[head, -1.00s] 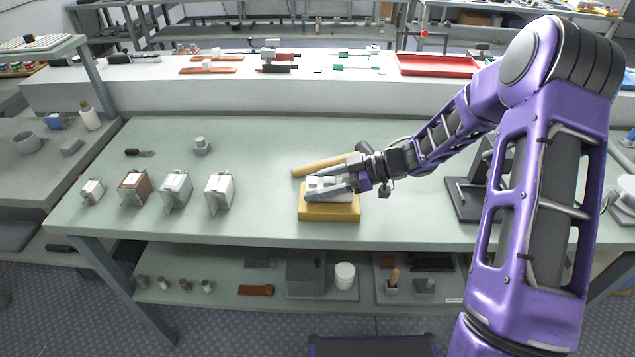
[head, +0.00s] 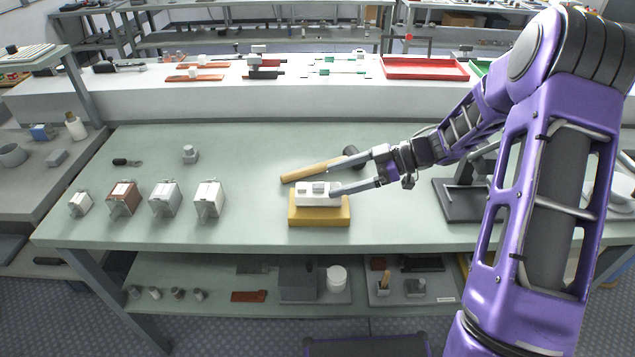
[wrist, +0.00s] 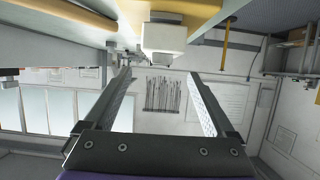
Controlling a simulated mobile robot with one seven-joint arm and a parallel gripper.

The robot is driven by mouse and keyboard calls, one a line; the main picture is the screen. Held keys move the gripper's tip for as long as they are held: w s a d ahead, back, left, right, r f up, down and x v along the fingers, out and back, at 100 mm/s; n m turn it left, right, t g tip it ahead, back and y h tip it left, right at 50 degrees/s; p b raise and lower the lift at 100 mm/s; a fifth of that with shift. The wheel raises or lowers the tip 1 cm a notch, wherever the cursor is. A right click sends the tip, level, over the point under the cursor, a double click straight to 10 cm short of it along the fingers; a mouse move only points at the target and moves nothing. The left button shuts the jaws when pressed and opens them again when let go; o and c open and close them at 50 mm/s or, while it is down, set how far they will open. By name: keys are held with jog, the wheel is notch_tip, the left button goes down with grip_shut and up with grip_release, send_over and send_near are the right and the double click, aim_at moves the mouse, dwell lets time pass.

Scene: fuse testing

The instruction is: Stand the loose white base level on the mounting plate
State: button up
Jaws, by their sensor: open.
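The white base (head: 316,198) lies on top of a yellow block (head: 320,216) near the front edge of the bench and looks level. The yellow block is the only plate-like thing under it. My gripper (head: 333,180) is open and empty to the right of the base, its fingertips beside the base's right end. I cannot tell whether the lower finger touches it. In the wrist view the white base (wrist: 164,34) shows at the top, beyond the two spread fingers (wrist: 160,75), with nothing between them.
A mallet with a wooden handle (head: 308,171) lies just behind the block. Several fuse-holder-like units, including a brown one (head: 123,198), stand at the left. A dark stand (head: 462,200) is at the right. The bench between the units and the block is clear.

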jog(key=v, duration=0.3)
jog(key=shift+d+r, duration=0.2)
jog(key=shift+d, duration=0.15)
